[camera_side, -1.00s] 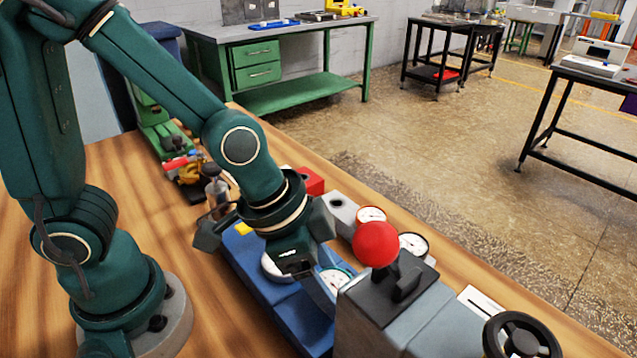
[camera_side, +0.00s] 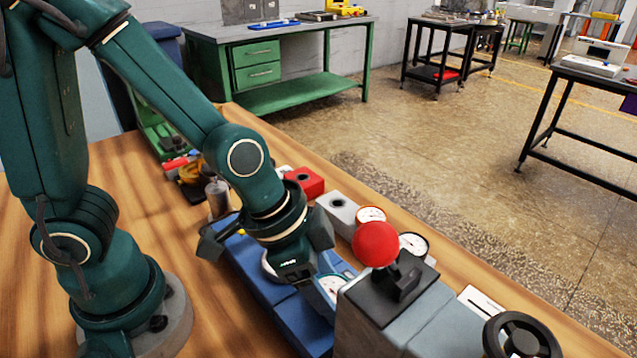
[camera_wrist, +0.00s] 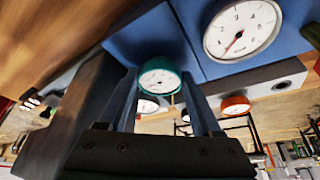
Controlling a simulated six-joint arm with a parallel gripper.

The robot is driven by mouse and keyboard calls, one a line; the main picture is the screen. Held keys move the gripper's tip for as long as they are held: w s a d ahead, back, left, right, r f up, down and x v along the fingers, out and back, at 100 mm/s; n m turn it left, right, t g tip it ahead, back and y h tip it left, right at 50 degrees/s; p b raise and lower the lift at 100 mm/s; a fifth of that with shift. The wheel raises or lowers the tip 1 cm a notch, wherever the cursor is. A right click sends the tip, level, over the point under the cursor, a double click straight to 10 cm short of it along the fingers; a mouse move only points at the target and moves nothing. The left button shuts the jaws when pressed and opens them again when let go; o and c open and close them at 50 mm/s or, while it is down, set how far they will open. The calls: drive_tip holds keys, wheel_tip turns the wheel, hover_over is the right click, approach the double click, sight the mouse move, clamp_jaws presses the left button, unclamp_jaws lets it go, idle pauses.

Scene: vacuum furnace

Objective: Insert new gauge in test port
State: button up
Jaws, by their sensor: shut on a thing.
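My gripper (camera_side: 322,296) is shut on a teal-rimmed gauge with a white dial (camera_side: 334,288), low over the blue housing (camera_side: 248,262). In the wrist view, the teal-rimmed gauge (camera_wrist: 158,80) sits between my two fingers (camera_wrist: 160,92), its dial facing the camera. The gauge's stem is hidden. I cannot tell which opening is the test port, or whether the gauge touches the housing. A larger white dial (camera_wrist: 240,31) is set in the blue housing and is partly hidden by my wrist in the side view.
A red ball-topped lever (camera_side: 376,244) stands on the grey block right of my gripper. A red-rimmed gauge (camera_side: 370,214) and a black-rimmed gauge (camera_side: 414,244) lie behind. A red block (camera_side: 305,183) and a grey block (camera_side: 338,210) have holes. A black handwheel (camera_side: 520,338) is front right.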

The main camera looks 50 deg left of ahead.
drive_tip(key=shift+f, duration=0.15)
drive_tip(key=o, duration=1.5)
drive_tip(key=shift+d+r, duration=0.15)
drive_tip(key=shift+r, duration=2.85)
